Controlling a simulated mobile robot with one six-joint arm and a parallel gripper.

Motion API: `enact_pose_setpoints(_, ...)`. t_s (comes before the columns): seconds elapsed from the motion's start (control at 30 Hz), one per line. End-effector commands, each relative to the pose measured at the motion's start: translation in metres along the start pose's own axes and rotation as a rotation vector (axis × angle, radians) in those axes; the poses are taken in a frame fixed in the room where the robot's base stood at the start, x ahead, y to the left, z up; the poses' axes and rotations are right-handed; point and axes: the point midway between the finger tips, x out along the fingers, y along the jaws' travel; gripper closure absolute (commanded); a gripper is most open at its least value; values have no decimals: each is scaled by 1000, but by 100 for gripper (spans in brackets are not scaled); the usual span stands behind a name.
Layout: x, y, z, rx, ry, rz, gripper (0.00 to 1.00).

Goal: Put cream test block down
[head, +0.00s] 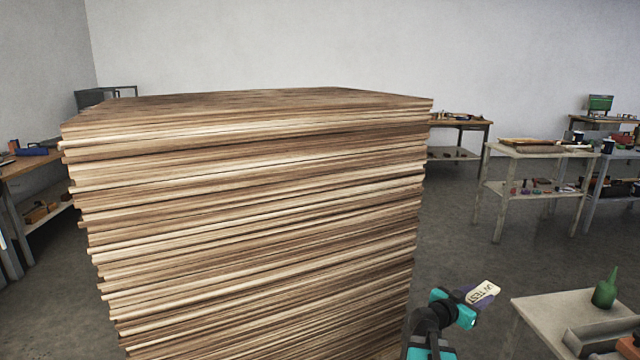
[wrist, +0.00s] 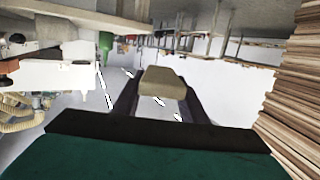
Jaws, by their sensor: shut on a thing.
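The cream test block (head: 484,292) carries dark lettering that reads "UV TEST". My gripper (head: 476,298), teal and dark, is shut on it and holds it in the air, tilted, right of the tall wood stack. In the wrist view the block (wrist: 163,84) sits between the two dark fingers of my gripper (wrist: 157,98). No surface touches the block in either view. The lower part of my arm is cut off by the picture's bottom edge.
A tall stack of wooden boards (head: 250,220) fills the left and middle. A pale table (head: 540,305) at lower right bears a green bottle (head: 606,290) and a grey open container (head: 600,338). A two-level bench (head: 535,152) and other cluttered benches stand behind, with open floor between.

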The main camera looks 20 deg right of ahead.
Motion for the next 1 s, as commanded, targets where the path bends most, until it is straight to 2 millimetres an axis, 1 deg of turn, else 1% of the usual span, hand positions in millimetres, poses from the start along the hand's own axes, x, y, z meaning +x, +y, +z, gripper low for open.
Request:
enact_pose_setpoints(0.03,-5,-18,4,-9,0,-54,84)
enact_pose_setpoints(0.2,-24,-74,12,-37,1,-233,84)
enact_pose_setpoints(0.3,-38,-104,17,-54,1,-335,84)
enact_pose_setpoints(0.37,-47,-121,20,-64,1,-395,84)
enact_pose_setpoints(0.5,-71,-159,28,-88,0,-535,84)
enact_pose_setpoints(0.57,-82,-174,31,-98,0,-593,84)
enact_pose_setpoints(0.7,-110,-206,38,-121,0,-729,84)
enact_pose_setpoints(0.87,-144,-237,47,-147,-1,-881,84)
enact_pose_setpoints(1.0,-176,-260,55,-171,-1,-1013,84)
